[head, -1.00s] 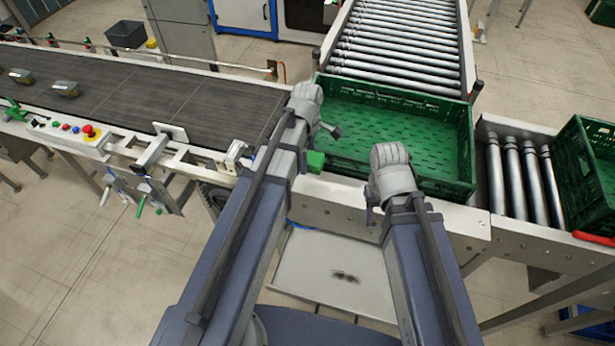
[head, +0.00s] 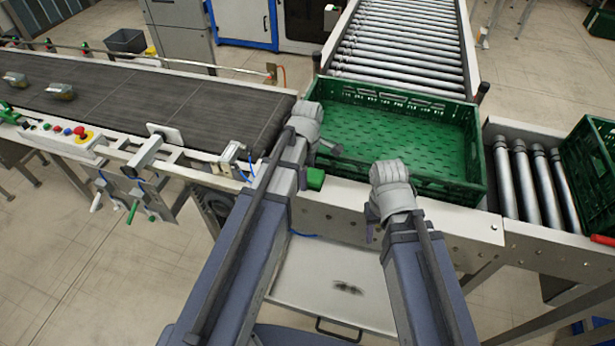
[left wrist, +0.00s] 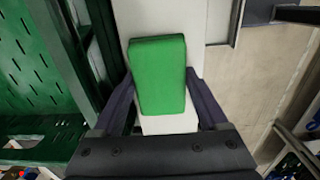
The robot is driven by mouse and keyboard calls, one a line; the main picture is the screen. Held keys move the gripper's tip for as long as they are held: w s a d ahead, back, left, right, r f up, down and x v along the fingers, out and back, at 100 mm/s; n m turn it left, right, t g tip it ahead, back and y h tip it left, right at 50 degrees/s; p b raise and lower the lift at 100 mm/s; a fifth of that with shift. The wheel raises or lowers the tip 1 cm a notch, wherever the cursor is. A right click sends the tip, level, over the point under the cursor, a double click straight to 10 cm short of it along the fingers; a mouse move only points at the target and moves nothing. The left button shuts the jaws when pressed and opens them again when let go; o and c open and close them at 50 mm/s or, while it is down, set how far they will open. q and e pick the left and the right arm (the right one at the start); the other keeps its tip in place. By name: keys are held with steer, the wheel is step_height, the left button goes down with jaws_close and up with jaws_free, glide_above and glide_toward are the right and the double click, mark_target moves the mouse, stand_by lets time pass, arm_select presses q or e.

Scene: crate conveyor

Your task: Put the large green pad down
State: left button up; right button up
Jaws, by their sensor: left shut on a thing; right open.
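The large green pad (head: 314,179) is a plain green block. My left gripper (head: 318,166) is shut on it, at the near side of the conveyor frame. In the left wrist view the pad (left wrist: 159,75) sits between the two dark fingers of the left gripper (left wrist: 162,98), over a pale metal strip. I cannot tell whether its underside touches anything. My right gripper (head: 374,214) is open and empty over the near metal frame edge, right of the pad.
A green crate (head: 477,160) stands on the conveyor just behind my grippers; its visible floor is empty. A dark belt (head: 170,100) with small packs runs at the left. Rollers (head: 400,45) lie behind the crate, and another green crate (head: 590,165) stands at right.

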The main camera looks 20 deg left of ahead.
arm_select(q)
steer(key=shift+f, duration=0.15)
steer(key=o, duration=0.9)
step_height(320, 180, up, 12)
steer(key=p, duration=1.2)
steer(key=s+d+m, duration=0.5)
steer(key=s+m, duration=0.2)
steer(key=m, duration=0.3)
steer(key=s+d+m+y, duration=0.1)
steer(key=s+d+m, duration=0.4)
steer(key=m, duration=0.6)
steer(key=shift+s+d+r, duration=0.25)
steer(key=shift+s, duration=0.9)
